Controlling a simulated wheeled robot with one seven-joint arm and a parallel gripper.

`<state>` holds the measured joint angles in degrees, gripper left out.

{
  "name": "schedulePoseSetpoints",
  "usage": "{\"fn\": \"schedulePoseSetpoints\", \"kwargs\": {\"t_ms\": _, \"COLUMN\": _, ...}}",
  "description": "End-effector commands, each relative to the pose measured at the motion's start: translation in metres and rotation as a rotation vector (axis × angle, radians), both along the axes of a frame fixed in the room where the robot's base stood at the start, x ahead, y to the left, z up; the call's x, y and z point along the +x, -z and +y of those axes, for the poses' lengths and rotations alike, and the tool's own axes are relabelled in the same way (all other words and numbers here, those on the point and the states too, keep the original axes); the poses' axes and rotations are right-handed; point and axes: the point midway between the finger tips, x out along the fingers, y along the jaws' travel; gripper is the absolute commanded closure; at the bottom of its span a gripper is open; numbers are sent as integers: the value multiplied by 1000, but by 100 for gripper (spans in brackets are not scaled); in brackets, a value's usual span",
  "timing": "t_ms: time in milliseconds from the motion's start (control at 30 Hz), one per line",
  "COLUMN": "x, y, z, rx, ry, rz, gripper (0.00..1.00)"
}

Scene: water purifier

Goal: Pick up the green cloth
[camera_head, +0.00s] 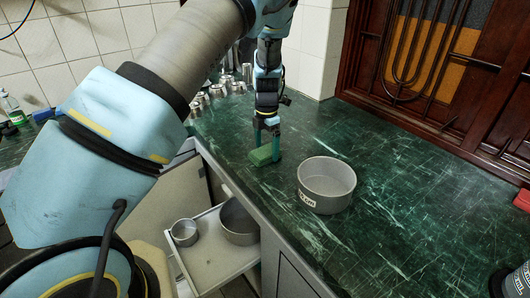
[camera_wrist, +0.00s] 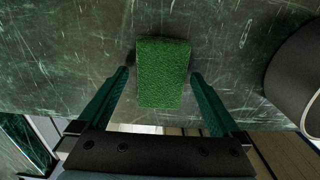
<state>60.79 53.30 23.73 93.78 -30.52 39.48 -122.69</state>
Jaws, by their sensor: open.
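The green cloth (camera_head: 262,155) looks like a small, thick green block lying on the dark green counter near its front edge. In the wrist view the cloth (camera_wrist: 163,73) lies between and slightly beyond the fingers, with a gap on each side. My gripper (camera_head: 266,130) points down at the cloth from above, and its fingers stand apart. In the wrist view my gripper (camera_wrist: 160,80) is open and holds nothing. I cannot tell whether the fingertips touch the counter.
A grey round bowl (camera_head: 326,186) stands right of the cloth; its side also shows in the wrist view (camera_wrist: 295,75). Several metal cups (camera_head: 215,92) stand at the back left. An open drawer (camera_head: 213,262) with pots is below the counter edge.

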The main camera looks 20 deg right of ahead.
Motion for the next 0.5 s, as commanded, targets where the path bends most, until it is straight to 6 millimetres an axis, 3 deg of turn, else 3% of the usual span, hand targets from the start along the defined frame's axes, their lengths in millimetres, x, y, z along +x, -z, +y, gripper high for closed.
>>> {"fn": "schedulePoseSetpoints", "kwargs": {"t_ms": 167, "x": 0, "y": 0, "z": 0, "rx": 0, "ry": 0, "rz": 0, "gripper": 1}}
{"fn": "schedulePoseSetpoints", "kwargs": {"t_ms": 500, "x": 0, "y": 0, "z": 0, "rx": 0, "ry": 1, "rz": 0, "gripper": 39}}
